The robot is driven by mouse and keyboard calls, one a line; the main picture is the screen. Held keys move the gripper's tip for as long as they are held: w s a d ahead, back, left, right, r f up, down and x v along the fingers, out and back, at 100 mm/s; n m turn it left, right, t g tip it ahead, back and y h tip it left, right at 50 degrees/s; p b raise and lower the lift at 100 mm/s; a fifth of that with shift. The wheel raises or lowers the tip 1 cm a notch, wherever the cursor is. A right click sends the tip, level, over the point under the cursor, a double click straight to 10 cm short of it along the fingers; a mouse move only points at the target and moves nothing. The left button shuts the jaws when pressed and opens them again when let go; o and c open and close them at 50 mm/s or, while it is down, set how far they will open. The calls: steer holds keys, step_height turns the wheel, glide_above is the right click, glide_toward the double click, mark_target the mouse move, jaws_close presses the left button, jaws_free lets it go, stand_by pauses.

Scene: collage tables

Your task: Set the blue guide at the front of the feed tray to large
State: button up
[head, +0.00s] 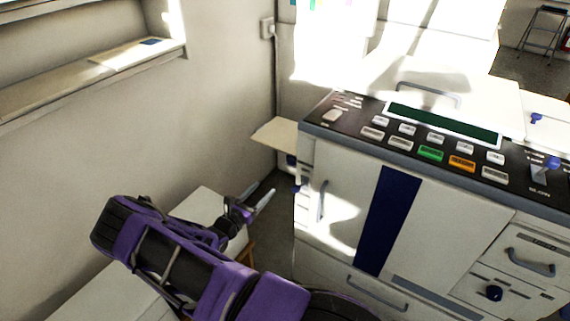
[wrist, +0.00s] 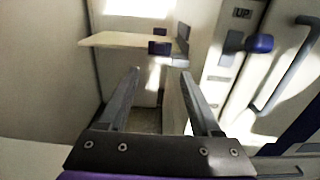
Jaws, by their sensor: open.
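The feed tray is a thin cream shelf (head: 275,134) on the left side of the white machine. In the wrist view the tray (wrist: 115,40) is ahead of and above my fingertips. A small dark blue block (wrist: 158,48), apparently the guide, sits at the tray's near edge. Size markings on the tray cannot be read. My gripper (head: 260,198) is open and empty, low and left of the machine. In the wrist view its fingers (wrist: 158,72) are apart and not touching the guide.
A blue knob (wrist: 260,43) beside an "UP" label and a grey door handle (wrist: 290,65) are to the right. The machine's control panel (head: 430,140) is on top. A pale low table (head: 205,205) stands by the left wall. A narrow floor gap lies before the machine.

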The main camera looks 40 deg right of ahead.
mark_target(290, 161)
steer(key=b+x, duration=0.2)
steer(key=x, duration=1.4)
steer(key=shift+w+d, duration=0.1)
steer(key=shift+d, duration=0.3)
jaws_close()
stand_by(0.5)
